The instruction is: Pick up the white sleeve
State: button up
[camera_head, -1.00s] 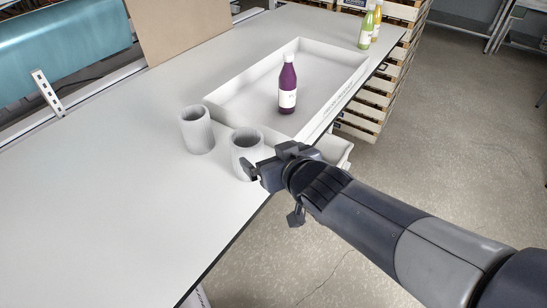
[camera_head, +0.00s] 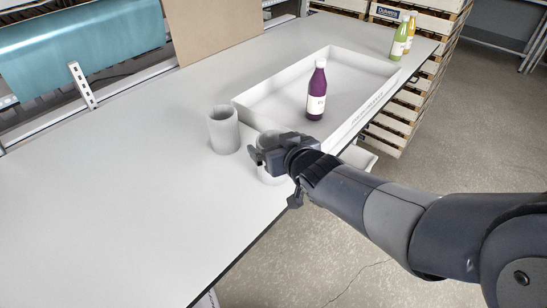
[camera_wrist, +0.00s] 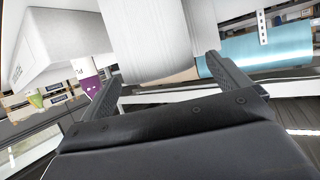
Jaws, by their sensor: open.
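Two whitish-grey hollow sleeves stand upright on the table. The left sleeve (camera_head: 223,131) is in clear view and apart from my gripper. The right sleeve (camera_head: 270,172) is partly hidden behind my gripper (camera_head: 262,154) in the head view. In the wrist view this sleeve (camera_wrist: 156,38) fills the top middle, in line with the gap between the two fingers of my gripper (camera_wrist: 163,70). The fingers are apart, one toward each side of the sleeve. I cannot tell whether either finger touches it.
A white tray (camera_head: 243,115) with a purple bottle (camera_head: 317,92) standing in it lies behind the sleeves. Green (camera_head: 399,38) and yellow-orange (camera_head: 410,32) bottles stand at the far right corner. A teal roll (camera_head: 85,40) is at the back left. The table's left and front are clear.

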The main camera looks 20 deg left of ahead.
jog(key=shift+x, duration=1.35)
jog(key=shift+c, duration=0.6)
jog(key=c, duration=0.6)
